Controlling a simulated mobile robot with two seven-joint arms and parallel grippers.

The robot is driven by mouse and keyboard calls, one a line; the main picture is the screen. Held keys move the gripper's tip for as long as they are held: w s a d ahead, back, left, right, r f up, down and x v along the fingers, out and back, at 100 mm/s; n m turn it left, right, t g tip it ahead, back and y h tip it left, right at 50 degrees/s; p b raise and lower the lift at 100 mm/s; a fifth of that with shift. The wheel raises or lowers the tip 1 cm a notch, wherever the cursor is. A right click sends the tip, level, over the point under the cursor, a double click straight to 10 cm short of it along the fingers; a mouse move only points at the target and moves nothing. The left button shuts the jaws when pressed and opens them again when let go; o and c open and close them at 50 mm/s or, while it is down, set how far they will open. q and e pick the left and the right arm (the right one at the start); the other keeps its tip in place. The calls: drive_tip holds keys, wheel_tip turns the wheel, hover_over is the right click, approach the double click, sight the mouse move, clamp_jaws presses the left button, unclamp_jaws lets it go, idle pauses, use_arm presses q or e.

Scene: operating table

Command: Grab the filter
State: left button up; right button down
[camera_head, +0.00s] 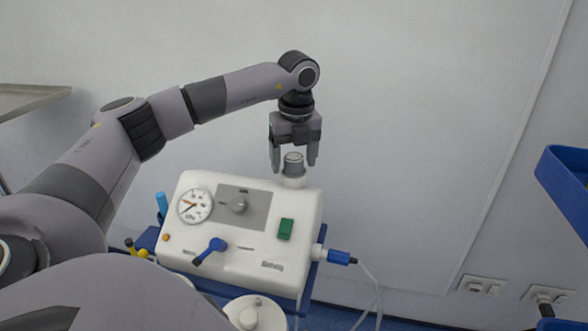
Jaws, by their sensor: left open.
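The filter appears to be the small grey cap-like piece (293,163) standing upright on a white port at the back right corner of the white suction device (262,252). My left gripper (294,163) points down from above with its two fingers apart. In this view one finger shows on each side of the grey piece's top. I cannot tell whether either finger touches it. My right gripper is not in the view.
The device carries a round gauge (195,205), a grey knob (238,205), a green switch (285,229) and a blue lever (210,250). A blue connector (341,257) with a clear tube leaves its right side. A blue tray (566,190) is at the far right.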

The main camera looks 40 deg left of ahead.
use_arm(q)
drive_tip(key=c, duration=1.1)
drive_tip(key=shift+r, duration=0.1)
